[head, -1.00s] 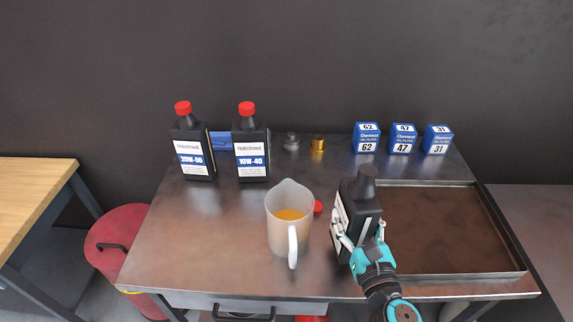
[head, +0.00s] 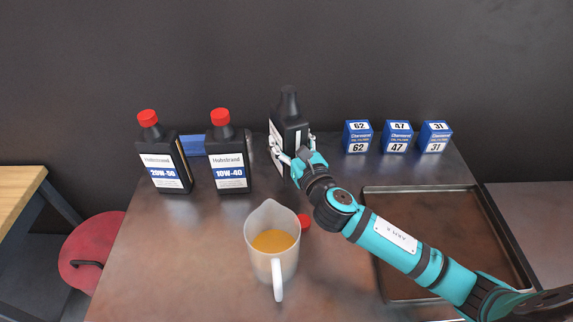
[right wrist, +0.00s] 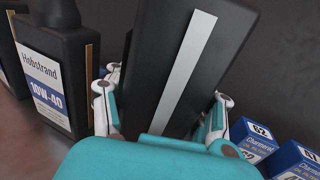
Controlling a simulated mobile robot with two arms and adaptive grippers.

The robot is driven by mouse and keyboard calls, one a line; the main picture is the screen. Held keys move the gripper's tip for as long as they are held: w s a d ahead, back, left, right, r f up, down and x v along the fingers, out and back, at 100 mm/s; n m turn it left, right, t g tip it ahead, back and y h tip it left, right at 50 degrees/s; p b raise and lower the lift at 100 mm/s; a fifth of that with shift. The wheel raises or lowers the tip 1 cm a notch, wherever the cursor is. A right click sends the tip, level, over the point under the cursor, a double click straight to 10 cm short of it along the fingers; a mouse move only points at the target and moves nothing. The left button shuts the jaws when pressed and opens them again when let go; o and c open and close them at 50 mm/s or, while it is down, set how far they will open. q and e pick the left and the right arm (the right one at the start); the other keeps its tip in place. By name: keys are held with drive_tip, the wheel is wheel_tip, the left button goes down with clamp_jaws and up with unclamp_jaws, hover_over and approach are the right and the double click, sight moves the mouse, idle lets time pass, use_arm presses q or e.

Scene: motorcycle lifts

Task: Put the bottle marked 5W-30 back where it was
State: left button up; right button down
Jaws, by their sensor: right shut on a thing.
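My right gripper (head: 292,147) is shut on a black bottle (head: 289,108) without a cap, at the back of the table, right of the 10W-40 bottle (head: 229,165). In the right wrist view the held bottle (right wrist: 165,70) stands between the fingers (right wrist: 160,112), with a pale strip down its side. Its front label is not readable. I cannot tell whether its base touches the table. The 20W-50 bottle (head: 164,160) stands further left with a red cap. A loose red cap (head: 304,221) lies beside the jug (head: 272,245). My left gripper is not in view.
Blue filter boxes marked 62 (head: 358,137), 47 (head: 396,138) and 31 (head: 434,137) stand at the back right. An empty-looking metal tray (head: 480,190) lies at the right. A blue object (head: 193,145) sits behind the capped bottles. The jug holds amber liquid.

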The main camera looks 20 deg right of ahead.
wheel_tip(320, 180, down, 2)
drive_tip(key=shift+f, duration=0.1)
drive_tip(key=shift+f+b, duration=0.6)
drive_tip(key=shift+f, duration=1.25)
drive_tip(key=shift+f, duration=0.1)
drive_tip(key=shift+c, duration=2.2)
unclamp_jaws()
drive_tip(key=shift+f, duration=0.1)
drive_tip(key=shift+r, duration=0.25)
drive_tip(key=shift+s+d+b, duration=0.25)
drive_tip(key=shift+s+b, duration=0.1)
drive_tip(key=shift+s, duration=1.65)
drive_tip(key=shift+s+d+b, duration=0.25)
drive_tip(key=shift+s+b, duration=0.05)
drive_tip(key=shift+s, duration=1.7)
drive_tip(key=shift+s+d+b, duration=0.25)
drive_tip(key=shift+s+b, duration=0.1)
drive_tip(key=shift+s, duration=1.65)
